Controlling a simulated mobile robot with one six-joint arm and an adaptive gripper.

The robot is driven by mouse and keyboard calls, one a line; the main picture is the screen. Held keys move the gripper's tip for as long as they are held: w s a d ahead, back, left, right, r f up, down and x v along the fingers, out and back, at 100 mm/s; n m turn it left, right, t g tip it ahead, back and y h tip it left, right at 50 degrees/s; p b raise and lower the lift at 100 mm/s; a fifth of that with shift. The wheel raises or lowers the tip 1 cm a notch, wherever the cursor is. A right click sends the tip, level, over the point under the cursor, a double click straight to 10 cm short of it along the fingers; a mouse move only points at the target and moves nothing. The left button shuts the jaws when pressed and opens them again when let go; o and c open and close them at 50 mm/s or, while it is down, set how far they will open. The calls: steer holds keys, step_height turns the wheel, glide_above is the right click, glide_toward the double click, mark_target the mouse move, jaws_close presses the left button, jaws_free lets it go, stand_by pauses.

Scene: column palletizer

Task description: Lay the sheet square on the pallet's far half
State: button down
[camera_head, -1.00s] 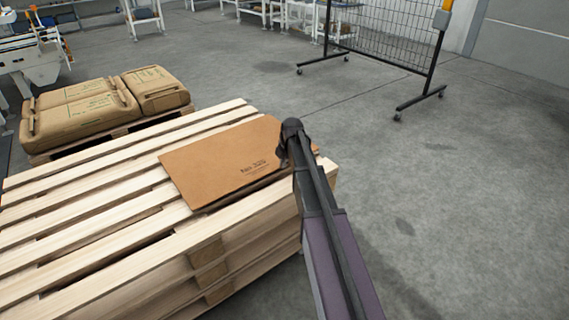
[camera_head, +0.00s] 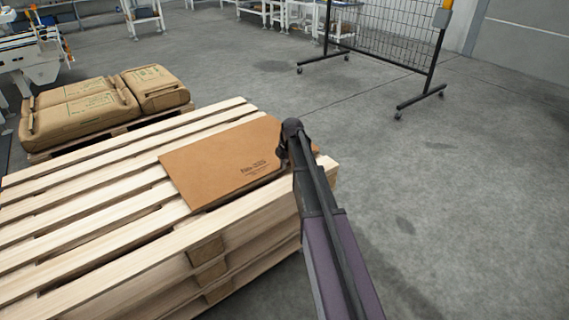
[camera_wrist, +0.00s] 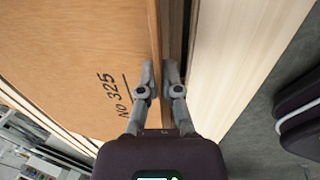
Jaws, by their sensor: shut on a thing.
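The brown sheet (camera_head: 222,160), printed with dark lettering, lies over the right-hand end of the pallet (camera_head: 85,215). Its edges run at an angle to the slats, and its near edge stands a little off them, with a dark gap beneath. In the wrist view the sheet (camera_wrist: 75,50) shows the mark "No 325". My gripper (camera_wrist: 159,70) is shut on the sheet's edge, one finger on each side. In the head view my gripper (camera_head: 284,152) is at the sheet's right side, partly hidden by my arm.
The pallet tops a stack, with bare slats to the left of the sheet. Several filled brown sacks (camera_head: 85,110) lie on another pallet at the back left. A wheeled mesh fence (camera_head: 385,35) stands at the back right. The floor on the right is clear.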

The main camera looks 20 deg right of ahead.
steer(key=shift+f+b, duration=0.5)
stand_by(0.6)
steer(key=c, duration=0.7)
jaws_free()
steer(key=shift+r, duration=0.2)
